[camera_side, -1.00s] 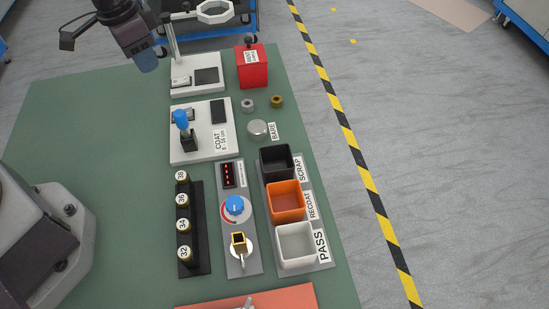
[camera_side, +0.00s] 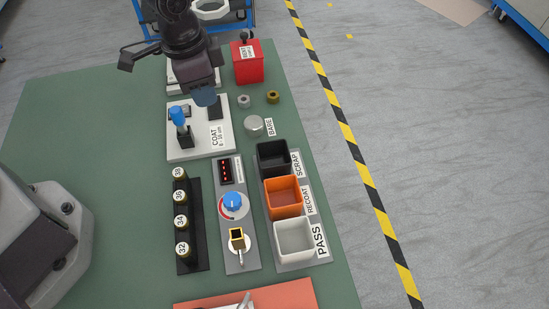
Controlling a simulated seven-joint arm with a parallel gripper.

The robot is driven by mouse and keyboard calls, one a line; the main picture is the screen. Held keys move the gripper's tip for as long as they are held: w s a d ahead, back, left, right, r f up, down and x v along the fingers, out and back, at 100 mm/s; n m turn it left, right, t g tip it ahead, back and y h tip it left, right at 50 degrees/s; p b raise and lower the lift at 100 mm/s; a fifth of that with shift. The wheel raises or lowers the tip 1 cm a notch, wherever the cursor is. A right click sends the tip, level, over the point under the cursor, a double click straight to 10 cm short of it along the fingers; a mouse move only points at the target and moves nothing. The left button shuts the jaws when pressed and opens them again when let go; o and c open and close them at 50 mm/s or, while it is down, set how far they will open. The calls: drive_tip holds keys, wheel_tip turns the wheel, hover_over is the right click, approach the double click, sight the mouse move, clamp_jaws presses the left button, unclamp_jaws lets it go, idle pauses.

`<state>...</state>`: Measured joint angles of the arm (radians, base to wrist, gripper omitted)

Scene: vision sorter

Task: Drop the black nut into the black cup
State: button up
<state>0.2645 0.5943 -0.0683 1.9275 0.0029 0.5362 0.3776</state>
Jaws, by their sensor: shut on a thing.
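The black cup (camera_side: 273,158) is a square open bin labelled SCRAP. It is at the back of a row of three bins, to the right of and nearer the camera than my gripper. Its visible inside looks dark and empty.
An orange RECOAT bin (camera_side: 283,198) and a white PASS bin (camera_side: 294,242) stand before the black cup. A grey nut (camera_side: 243,102), a brass nut (camera_side: 273,97) and a silver disc (camera_side: 253,124) lie behind it. A blue-topped probe (camera_side: 179,117) stands upright left of my gripper.

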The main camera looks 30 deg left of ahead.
drive_tip(key=shift+d+f+n, duration=0.5)
drive_tip(key=shift+d+n, duration=1.3)
drive_tip(key=shift+d, duration=6.15)
drive_tip(key=shift+w+f, duration=0.15)
drive_tip(key=shift+f, duration=2.5)
drive_tip(key=o, duration=1)
wheel_tip(320, 180, up, 13)
drive_tip(key=s, duration=0.1)
drive_tip(key=shift+s+a, duration=0.2)
drive_tip(key=shift+a, duration=0.1)
